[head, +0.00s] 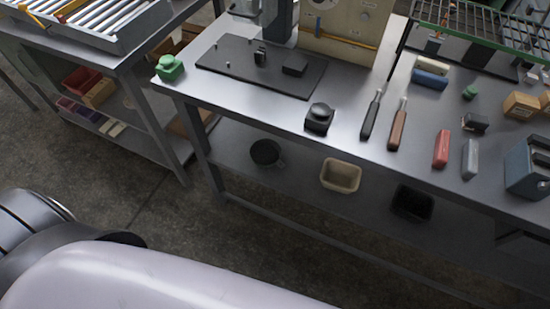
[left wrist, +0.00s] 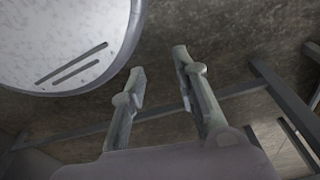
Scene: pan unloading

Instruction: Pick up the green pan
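No green pan can be made out in either view. A small green block-like item with a knob (head: 169,67) sits at the left front corner of the metal workbench (head: 343,150). A dark round pan or bowl (head: 265,152) stands on the bench's lower shelf, and its colour looks black. My left gripper (left wrist: 158,65) shows only in the left wrist view. Its two fingers are apart with nothing between them, over bare floor. My right gripper is in neither view.
The lower shelf also holds a beige bin (head: 341,175) and a black bin (head: 412,202). Tools, blocks and a green wire rack (head: 485,35) crowd the benchtop's right side. A second table (head: 135,50) stands at left. Open floor (head: 130,200) lies before the benches.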

